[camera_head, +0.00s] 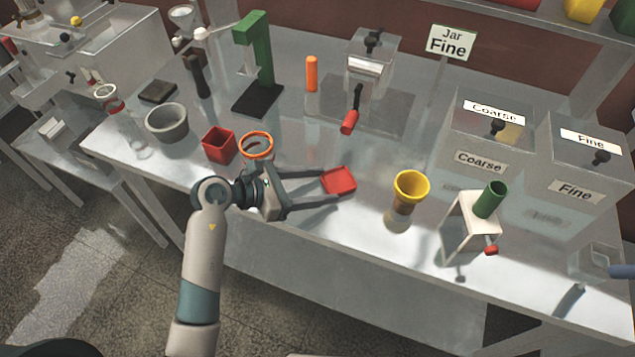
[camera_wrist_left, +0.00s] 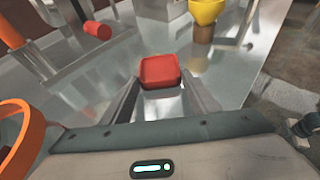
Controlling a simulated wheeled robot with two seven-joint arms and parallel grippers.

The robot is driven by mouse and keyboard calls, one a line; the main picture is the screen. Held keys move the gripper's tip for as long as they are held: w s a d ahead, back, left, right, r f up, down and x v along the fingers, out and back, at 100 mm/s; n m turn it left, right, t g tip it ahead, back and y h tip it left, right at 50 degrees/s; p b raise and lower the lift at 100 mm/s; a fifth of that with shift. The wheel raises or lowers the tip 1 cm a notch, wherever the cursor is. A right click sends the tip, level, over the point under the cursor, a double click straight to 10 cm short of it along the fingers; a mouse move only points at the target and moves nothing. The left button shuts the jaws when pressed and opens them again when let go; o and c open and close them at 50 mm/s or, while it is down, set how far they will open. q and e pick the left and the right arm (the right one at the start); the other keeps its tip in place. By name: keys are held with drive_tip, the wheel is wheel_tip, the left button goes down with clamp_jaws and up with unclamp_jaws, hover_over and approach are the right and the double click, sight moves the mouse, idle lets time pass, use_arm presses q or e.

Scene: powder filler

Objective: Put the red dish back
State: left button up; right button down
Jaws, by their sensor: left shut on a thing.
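The red dish (camera_head: 338,181) is a small, shallow square dish near the middle of the table's front part. It also shows in the left wrist view (camera_wrist_left: 160,72), at the tips of the two fingers. My left gripper (camera_head: 335,184) reaches in from the left and is shut on the red dish. Whether the dish touches the tabletop is hard to tell. My right gripper is not in either view.
A red square cup (camera_head: 220,145) and an orange-rimmed ring or jar (camera_head: 257,145) stand left of the dish. A yellow funnel (camera_head: 411,188) stands to its right. Clear boxes labelled Coarse (camera_head: 480,158) and Fine (camera_head: 575,190) stand at right.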

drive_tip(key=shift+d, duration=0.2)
use_arm(q)
drive_tip(key=shift+f, duration=0.2)
drive_tip(key=o, duration=1.1)
drive_tip(key=shift+c, duration=0.2)
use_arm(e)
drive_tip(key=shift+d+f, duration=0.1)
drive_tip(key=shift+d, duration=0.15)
use_arm(q)
drive_tip(key=shift+r, duration=0.2)
drive_tip(key=b+v, duration=0.3)
drive_tip(key=v, duration=0.7)
drive_tip(key=shift+s+a+r, duration=0.1)
drive_tip(key=shift+s+a, duration=0.05)
drive_tip(key=shift+a, duration=0.2)
drive_tip(key=shift+s+a+r, duration=0.25)
drive_tip(key=shift+a+r, duration=0.05)
drive_tip(key=shift+a, duration=0.1)
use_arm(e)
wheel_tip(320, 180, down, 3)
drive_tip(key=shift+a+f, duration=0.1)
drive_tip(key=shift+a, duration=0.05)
